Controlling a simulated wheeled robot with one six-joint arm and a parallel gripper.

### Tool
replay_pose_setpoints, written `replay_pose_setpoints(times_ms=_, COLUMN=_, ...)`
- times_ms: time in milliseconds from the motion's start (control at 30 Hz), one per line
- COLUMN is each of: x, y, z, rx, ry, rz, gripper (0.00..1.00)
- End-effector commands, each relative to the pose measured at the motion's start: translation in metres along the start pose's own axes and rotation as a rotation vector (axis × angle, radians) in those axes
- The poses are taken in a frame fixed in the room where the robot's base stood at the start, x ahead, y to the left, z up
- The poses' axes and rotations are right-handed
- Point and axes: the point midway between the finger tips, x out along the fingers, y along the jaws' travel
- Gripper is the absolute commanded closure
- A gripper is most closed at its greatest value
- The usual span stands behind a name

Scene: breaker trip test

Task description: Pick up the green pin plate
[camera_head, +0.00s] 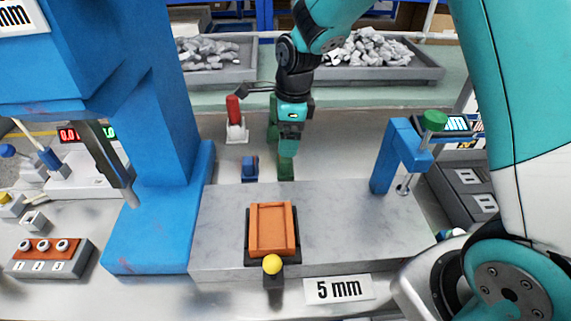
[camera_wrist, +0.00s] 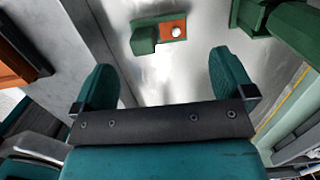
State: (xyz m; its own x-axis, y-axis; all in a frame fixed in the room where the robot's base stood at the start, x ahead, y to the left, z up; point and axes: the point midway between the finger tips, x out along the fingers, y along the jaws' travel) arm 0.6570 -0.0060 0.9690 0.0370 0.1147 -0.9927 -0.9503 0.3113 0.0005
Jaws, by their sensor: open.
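A small green piece with an orange patch and a white round knob (camera_wrist: 148,38) lies on the pale table top in the wrist view. It is ahead of my gripper (camera_wrist: 160,80), between the lines of the two fingers, with a gap to it. It looks like the green pin plate, but I cannot be sure. My gripper (camera_head: 281,150) is open and empty. In the head view it hangs just behind the grey stone slab (camera_head: 345,215). I cannot tell the green piece apart from my green fingers there.
A small blue block (camera_head: 250,167) and a red-handled lever (camera_head: 234,112) stand left of my gripper. A blue press column (camera_head: 165,120) rises further left. An orange block in a dark holder (camera_head: 272,230) sits on the slab. A blue arch (camera_head: 387,155) stands right.

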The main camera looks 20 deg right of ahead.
Motion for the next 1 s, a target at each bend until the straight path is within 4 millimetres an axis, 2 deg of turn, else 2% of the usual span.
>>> replay_pose_setpoints(times_ms=100, x=0.019, y=0.001, z=0.000, rx=-0.001, ry=0.002, rz=0.003, gripper=0.00)
replay_pose_setpoints(times_ms=367, x=0.039, y=0.002, z=-0.001, rx=-0.002, ry=0.002, rz=0.004, gripper=0.00)
replay_pose_setpoints(times_ms=600, x=0.075, y=0.003, z=-0.004, rx=-0.003, ry=0.002, rz=0.003, gripper=0.00)
replay_pose_setpoints(times_ms=700, x=0.081, y=0.003, z=-0.004, rx=-0.003, ry=0.001, rz=0.001, gripper=0.00)
replay_pose_setpoints(times_ms=900, x=0.082, y=0.003, z=-0.004, rx=-0.003, ry=0.000, rz=0.000, gripper=0.00)
replay_pose_setpoints(times_ms=933, x=0.082, y=0.003, z=-0.004, rx=-0.003, ry=0.000, rz=0.000, gripper=0.02)
replay_pose_setpoints(times_ms=1000, x=0.082, y=0.003, z=-0.004, rx=-0.003, ry=0.000, rz=0.000, gripper=0.18)
